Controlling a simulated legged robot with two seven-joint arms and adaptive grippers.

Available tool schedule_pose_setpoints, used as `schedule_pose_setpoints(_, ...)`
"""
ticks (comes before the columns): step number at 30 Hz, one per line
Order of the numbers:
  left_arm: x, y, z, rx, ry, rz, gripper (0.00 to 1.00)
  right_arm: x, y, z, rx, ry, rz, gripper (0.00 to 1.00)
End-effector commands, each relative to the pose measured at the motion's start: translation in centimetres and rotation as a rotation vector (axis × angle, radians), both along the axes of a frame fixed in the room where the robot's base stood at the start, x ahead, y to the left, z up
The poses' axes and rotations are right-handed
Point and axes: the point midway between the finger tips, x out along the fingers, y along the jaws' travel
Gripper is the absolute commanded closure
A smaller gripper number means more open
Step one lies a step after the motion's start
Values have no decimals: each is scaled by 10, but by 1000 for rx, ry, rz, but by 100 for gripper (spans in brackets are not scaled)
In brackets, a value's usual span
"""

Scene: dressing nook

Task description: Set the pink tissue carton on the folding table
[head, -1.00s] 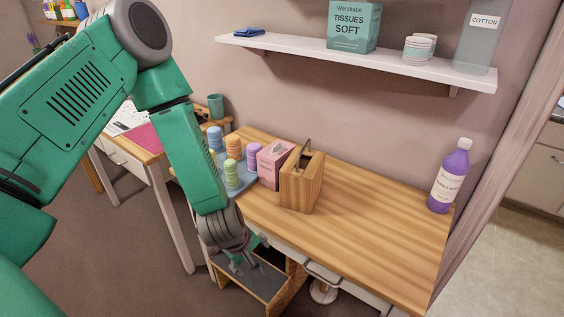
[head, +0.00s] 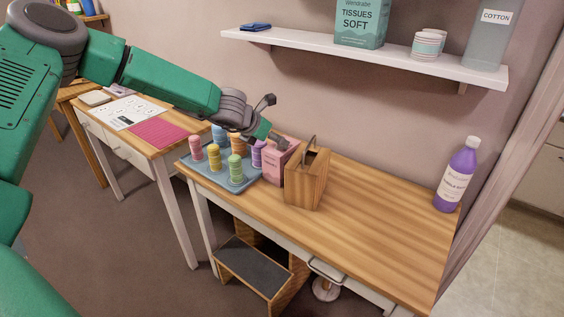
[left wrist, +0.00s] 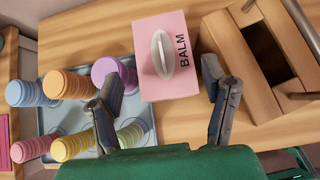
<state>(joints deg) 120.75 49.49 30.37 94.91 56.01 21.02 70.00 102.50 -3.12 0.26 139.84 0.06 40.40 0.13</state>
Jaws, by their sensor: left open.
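The pink carton (head: 279,163) stands upright on a wooden table (head: 370,208), between a tray and a wooden box. In the left wrist view the carton (left wrist: 150,88) shows a pale oval opening on top and the word BALM. My left gripper (head: 273,121) is open above and beside it. In the left wrist view its fingertips (left wrist: 164,82) point towards the carton, one on each side, with nothing gripped. A second wooden table (head: 177,149) stands to the left. I cannot tell which table is the folding one. My right gripper is not in view.
A blue-grey tray (head: 208,177) holds several coloured ribbed jars, close left of the carton. A wooden box (head: 307,182) with a handle stands close right. A purple bottle (head: 456,178) stands at the far right end. A step stool (head: 250,266) is below.

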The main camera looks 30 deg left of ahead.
Motion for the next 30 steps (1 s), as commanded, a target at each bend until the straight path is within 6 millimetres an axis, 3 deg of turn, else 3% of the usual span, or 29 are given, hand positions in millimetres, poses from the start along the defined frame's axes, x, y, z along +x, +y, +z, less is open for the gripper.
schedule_pose_setpoints(8, 15, -2, -17, 1, 0, -1, 33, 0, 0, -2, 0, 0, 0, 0)
schedule_pose_setpoints(16, 40, -5, -47, 2, 1, -2, 33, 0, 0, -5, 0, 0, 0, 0)
schedule_pose_setpoints(26, 45, -5, -51, 1, -1, -2, 33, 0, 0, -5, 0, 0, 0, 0)
schedule_pose_setpoints(30, 45, -5, -51, 1, -1, -2, 82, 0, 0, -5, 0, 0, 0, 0)
